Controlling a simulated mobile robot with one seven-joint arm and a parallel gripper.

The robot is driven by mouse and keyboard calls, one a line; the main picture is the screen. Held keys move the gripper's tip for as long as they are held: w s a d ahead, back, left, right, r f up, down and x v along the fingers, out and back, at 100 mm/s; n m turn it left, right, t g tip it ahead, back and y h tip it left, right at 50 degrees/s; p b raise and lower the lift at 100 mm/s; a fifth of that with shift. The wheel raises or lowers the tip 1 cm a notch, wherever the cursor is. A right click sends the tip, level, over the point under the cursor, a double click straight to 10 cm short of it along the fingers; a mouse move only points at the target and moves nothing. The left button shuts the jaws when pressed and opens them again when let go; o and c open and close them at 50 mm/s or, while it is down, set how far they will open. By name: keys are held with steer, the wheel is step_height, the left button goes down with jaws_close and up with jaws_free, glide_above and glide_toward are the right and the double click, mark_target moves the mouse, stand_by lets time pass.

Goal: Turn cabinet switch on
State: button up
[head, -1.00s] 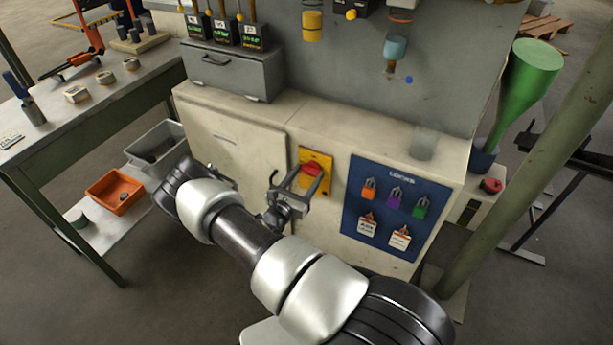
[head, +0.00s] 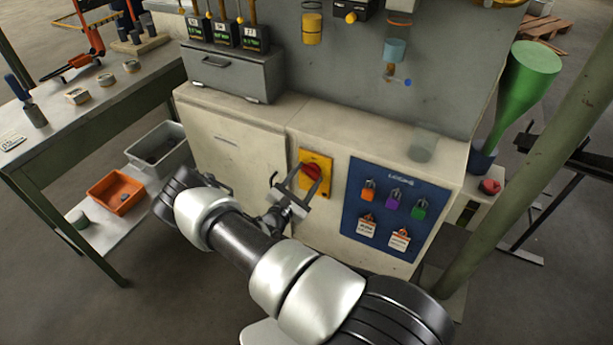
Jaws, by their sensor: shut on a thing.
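The cabinet switch (head: 311,174) is a red rotary knob on a yellow plate (head: 325,161), on the front of the cream cabinet (head: 236,148). My gripper (head: 308,180) reaches the knob from the lower left, with one finger on each side of it. It is shut on the red knob. The fingers hide part of the knob, so its exact angle is hard to read.
A blue lockout board (head: 352,214) with coloured padlocks and tags is just right of the switch. A green funnel (head: 527,75) and a green post (head: 535,170) stand further right. A workbench (head: 62,110) with an orange bin (head: 117,192) is at left.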

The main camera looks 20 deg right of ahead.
steer(key=m+p, duration=0.2)
steer(key=m, duration=0.4)
steer(key=shift+r, duration=0.1)
steer(key=m+p, duration=0.2)
steer(key=m, duration=0.4)
steer(key=shift+s+m, duration=0.1)
steer(key=shift+m, duration=0.2)
stand_by(0.3)
steer(key=o, duration=1)
steer(key=shift+o, duration=0.2)
steer(key=p+v, duration=0.2)
steer(key=v, duration=1.5)
steer(key=shift+s+a, duration=0.15)
